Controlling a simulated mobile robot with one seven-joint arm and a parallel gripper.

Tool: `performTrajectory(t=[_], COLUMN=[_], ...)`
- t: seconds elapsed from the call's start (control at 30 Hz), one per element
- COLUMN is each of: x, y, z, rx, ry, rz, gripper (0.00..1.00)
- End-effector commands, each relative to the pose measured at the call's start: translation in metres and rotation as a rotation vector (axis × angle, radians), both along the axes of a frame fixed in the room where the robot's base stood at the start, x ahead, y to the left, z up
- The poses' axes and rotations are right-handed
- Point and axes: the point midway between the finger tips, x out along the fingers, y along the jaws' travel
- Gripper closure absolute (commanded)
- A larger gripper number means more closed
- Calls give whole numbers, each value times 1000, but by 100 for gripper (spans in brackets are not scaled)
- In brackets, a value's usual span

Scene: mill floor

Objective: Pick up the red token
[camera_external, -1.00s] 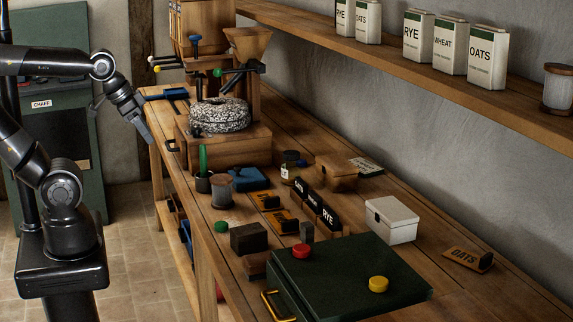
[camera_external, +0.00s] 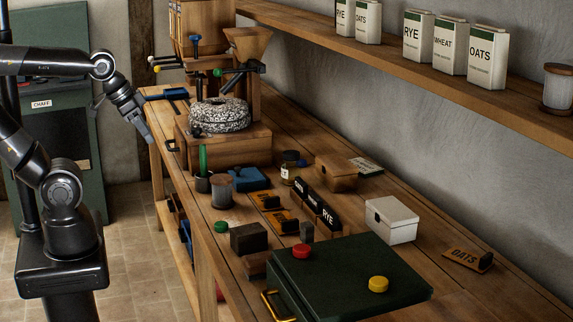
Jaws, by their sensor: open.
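The red token (camera_external: 301,251) is a small round disc lying on top of the dark green box (camera_external: 345,268), near its back left corner. A yellow token (camera_external: 378,284) lies on the same box, to the right and nearer the camera. My gripper (camera_external: 149,138) is at the upper left, pointing down beside the bench's left edge, near the mill. It is well away from the red token and holds nothing that I can see. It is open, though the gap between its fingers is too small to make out.
The wooden bench (camera_external: 335,180) is crowded. The stone mill (camera_external: 219,115), a blue box (camera_external: 248,179), a dark block (camera_external: 248,238), RYE label blocks (camera_external: 316,205) and a white box (camera_external: 391,219) stand on it. A green token (camera_external: 221,227) lies near the front edge. A shelf (camera_external: 400,60) runs above.

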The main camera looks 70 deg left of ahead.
Motion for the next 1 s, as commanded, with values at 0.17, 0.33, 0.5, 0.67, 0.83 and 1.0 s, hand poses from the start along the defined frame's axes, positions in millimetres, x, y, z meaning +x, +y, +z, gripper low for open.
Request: performTrajectory(t=[0.17, 0.33, 0.5, 0.67, 0.83, 1.0], x=[0, 0, 0, 0, 17, 60], y=[0, 0, 0, 0, -9, -38], z=[0, 0, 0, 0, 8, 23], rx=[0, 0, 0, 0, -15, -46], ry=[0, 0, 0, 0, 11, 39], rz=[0, 0, 0, 0, -21, -63], gripper=[46, 46, 41, 41, 41, 41])
